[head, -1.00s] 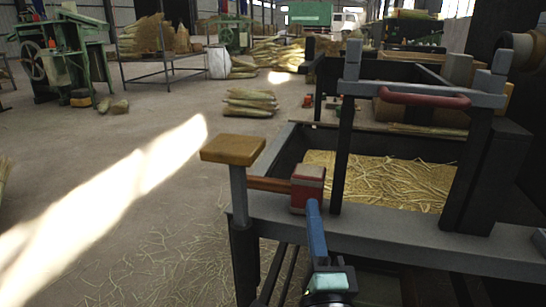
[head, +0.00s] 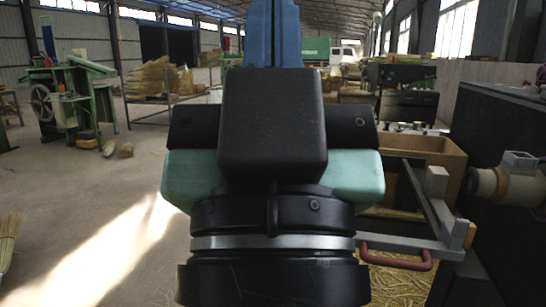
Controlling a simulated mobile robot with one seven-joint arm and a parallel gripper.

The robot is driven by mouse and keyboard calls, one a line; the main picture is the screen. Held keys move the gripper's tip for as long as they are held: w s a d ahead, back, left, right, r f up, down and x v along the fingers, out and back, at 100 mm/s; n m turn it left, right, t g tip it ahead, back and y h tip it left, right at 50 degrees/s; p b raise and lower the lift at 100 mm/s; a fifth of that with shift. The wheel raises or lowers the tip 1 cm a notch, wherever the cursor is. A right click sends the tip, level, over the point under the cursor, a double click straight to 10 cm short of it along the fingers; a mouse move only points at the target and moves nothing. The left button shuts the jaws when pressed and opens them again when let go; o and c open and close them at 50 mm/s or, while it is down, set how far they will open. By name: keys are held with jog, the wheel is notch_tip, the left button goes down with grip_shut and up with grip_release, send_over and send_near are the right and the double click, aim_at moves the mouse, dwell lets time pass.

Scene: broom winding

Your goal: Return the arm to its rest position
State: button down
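My gripper (head: 272,28) fills the centre of the head view, close to the camera and seen from behind. Its two blue fingers point up the picture and lie side by side at the middle of the wide teal and black hand. They look shut, with nothing seen between them. The hand is apart from the machine frame at the right. It hides much of the floor and the nearer part of that machine, including where the red block and wooden pad stood earlier.
At the right, a machine's grey frame (head: 428,205) has a red handle (head: 395,258) above straw (head: 400,285). A wooden box (head: 425,150) stands behind it. A green machine (head: 70,105) and a rack of straw bundles (head: 155,80) stand back left. The left floor is mostly clear.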

notch_tip(320, 180, up, 24)
jog(key=p, duration=2.2)
